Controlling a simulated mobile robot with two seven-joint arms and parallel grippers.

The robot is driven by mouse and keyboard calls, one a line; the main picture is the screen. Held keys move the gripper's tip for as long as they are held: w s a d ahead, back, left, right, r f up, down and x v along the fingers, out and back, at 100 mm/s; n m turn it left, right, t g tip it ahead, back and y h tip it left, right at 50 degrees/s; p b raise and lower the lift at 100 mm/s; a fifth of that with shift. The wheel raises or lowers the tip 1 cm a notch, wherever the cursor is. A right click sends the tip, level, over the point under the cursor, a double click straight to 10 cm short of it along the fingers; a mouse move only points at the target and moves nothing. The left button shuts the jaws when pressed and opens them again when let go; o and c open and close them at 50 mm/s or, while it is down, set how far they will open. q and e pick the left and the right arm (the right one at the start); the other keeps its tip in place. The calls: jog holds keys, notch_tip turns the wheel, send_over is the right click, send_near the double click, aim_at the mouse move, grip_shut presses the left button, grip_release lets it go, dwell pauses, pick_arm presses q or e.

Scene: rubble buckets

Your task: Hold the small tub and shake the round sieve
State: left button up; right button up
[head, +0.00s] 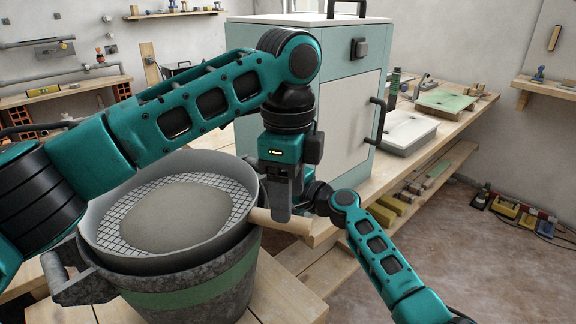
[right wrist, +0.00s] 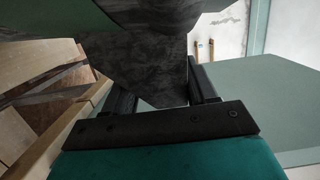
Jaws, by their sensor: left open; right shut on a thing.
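The round sieve (head: 103,232) is a grey ring with wire mesh and a beige-grey heap in it. It sits in the mouth of the small tub (head: 235,300), a dark mottled vessel with a green band. A wooden handle (head: 282,222) sticks out from the sieve's right side. My left gripper (head: 277,212) points down at this handle and is open; whether its fingers straddle the wood is unclear. My right gripper (head: 309,197) is partly hidden behind it. In the right wrist view my right gripper (right wrist: 163,98) is shut on the tub's mottled grey lug (right wrist: 150,72).
The tub stands on a plank surface (head: 285,290). A pale blue-grey cabinet (head: 335,110) stands close behind my grippers. The floor at right is mostly clear.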

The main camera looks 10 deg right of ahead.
pick_arm(q)
notch_tip(320, 180, down, 7)
jog(key=shift+r, duration=0.1)
jog(key=shift+c, duration=0.3)
grip_shut()
dwell(0.5)
dwell(0.5)
jog(key=shift+r, duration=0.1)
